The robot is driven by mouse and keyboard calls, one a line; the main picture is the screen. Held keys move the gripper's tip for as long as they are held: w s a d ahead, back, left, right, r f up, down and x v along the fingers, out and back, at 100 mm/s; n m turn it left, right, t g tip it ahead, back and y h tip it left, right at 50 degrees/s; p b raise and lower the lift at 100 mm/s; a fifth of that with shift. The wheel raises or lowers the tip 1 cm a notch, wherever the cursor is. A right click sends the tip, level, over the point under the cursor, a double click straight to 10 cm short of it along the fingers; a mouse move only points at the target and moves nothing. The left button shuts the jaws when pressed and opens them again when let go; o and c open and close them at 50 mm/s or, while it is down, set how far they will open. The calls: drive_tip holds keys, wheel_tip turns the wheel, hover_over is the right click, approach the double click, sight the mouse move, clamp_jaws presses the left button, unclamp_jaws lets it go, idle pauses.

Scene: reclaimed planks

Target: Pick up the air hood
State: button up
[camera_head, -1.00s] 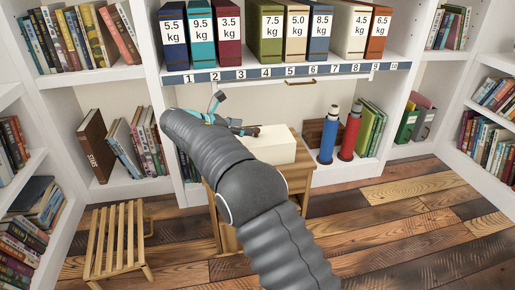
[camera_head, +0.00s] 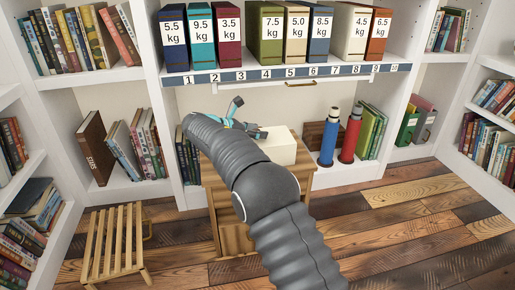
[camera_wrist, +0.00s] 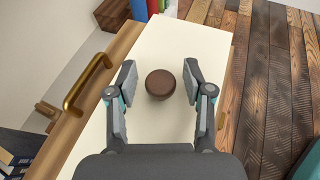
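The likely air hood is a cream block-shaped cover (camera_head: 277,150) on a small wooden stand, with a round brown knob on top. In the wrist view its pale top (camera_wrist: 185,45) fills the middle, and the brown knob (camera_wrist: 160,84) lies between my fingers. My gripper (camera_wrist: 160,70) is open, one finger on each side of the knob, with visible gaps to both. I cannot tell how far the fingertips are above the top. In the head view my gripper (camera_head: 242,117) is over the cover's left part, and my arm hides part of the stand.
A shelf with weight-labelled binders (camera_head: 271,38) overhangs behind. A blue bottle (camera_head: 328,143) and red bottle (camera_head: 351,135) stand right of the cover. A brass handle (camera_wrist: 87,82) is left of my gripper. A slatted stool (camera_head: 113,245) stands lower left. Floor at right is clear.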

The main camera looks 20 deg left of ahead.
clamp_jaws()
